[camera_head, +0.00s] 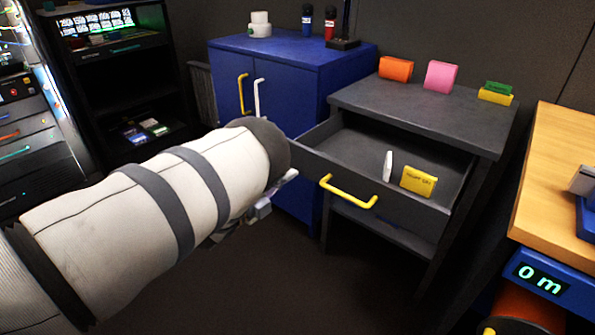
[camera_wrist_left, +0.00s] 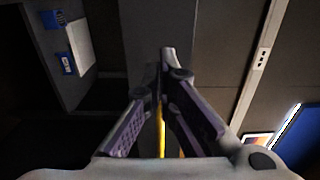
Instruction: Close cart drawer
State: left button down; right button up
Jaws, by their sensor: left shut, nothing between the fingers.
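The dark grey cart (camera_head: 430,110) stands right of centre in the head view. Its drawer (camera_head: 310,158) is pulled out, with the inside showing. The drawer front carries a yellow bar handle (camera_head: 348,192). A white piece (camera_head: 388,166) and a yellow block (camera_head: 418,180) are in the drawer. My left gripper (camera_head: 288,177) is just left of the drawer front and handle, mostly hidden behind my white forearm. In the left wrist view its fingers (camera_wrist_left: 165,60) come together, shut and empty. A yellow strip (camera_wrist_left: 160,135) shows between the finger links; I cannot tell whether they touch it.
A blue cabinet (camera_head: 285,60) stands left of the cart. Orange (camera_head: 396,68), pink (camera_head: 440,76) and green-and-yellow (camera_head: 496,93) items sit on the cart top. A wooden-topped table (camera_head: 555,165) is at the right. The floor before the cart is clear.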

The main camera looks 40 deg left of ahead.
aim_at(304, 163)
pick_arm(q)
jog(key=shift+w+d, duration=0.2)
jog(key=shift+w, duration=1.9)
pick_arm(e)
jog(key=shift+s+f, duration=0.15)
jog(key=shift+f, duration=0.1)
pick_arm(q)
jog(key=shift+w, duration=0.1)
